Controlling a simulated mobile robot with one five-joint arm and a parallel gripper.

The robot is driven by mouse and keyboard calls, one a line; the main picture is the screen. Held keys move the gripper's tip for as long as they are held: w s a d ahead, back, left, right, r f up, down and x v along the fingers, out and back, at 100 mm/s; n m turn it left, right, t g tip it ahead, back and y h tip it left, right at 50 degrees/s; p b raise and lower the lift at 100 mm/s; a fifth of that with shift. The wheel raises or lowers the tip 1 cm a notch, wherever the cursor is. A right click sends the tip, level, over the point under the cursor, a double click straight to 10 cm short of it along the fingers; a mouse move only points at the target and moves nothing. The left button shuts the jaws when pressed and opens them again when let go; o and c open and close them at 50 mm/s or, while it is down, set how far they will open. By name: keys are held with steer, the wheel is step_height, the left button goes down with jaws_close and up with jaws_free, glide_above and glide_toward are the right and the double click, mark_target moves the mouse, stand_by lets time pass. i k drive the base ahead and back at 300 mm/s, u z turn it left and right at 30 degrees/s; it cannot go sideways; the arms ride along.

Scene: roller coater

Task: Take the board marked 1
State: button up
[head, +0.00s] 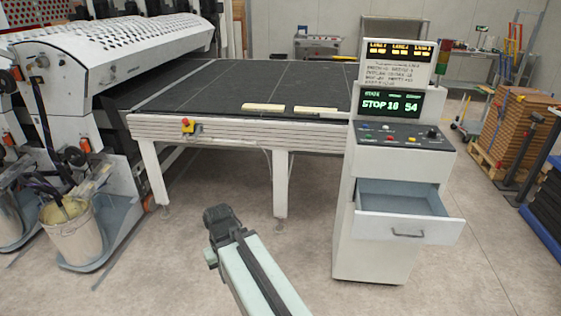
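Two pale, flat boards lie side by side on the dark conveyor table (200,92) near its front edge: a left board (263,107) and a right board (316,110). No number is readable on either, so I cannot tell which is marked 1. The right board's right end is close to the control console. My gripper (218,216) is at the dark end of my arm, in front of the table and lower in the picture, apart from both boards. I cannot make out its fingers or anything held in it.
A control console (385,240) with an open, empty-looking drawer (407,208) stands right of the table. A white coating machine (110,50) and a bucket (72,232) are at left. Stacked brown boards (512,132) stand at right. Floor in front is clear.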

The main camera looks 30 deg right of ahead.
mark_target(310, 110)
steer(key=z, duration=2.7)
steer(key=i, duration=5.4)
steer(key=u, duration=0.3)
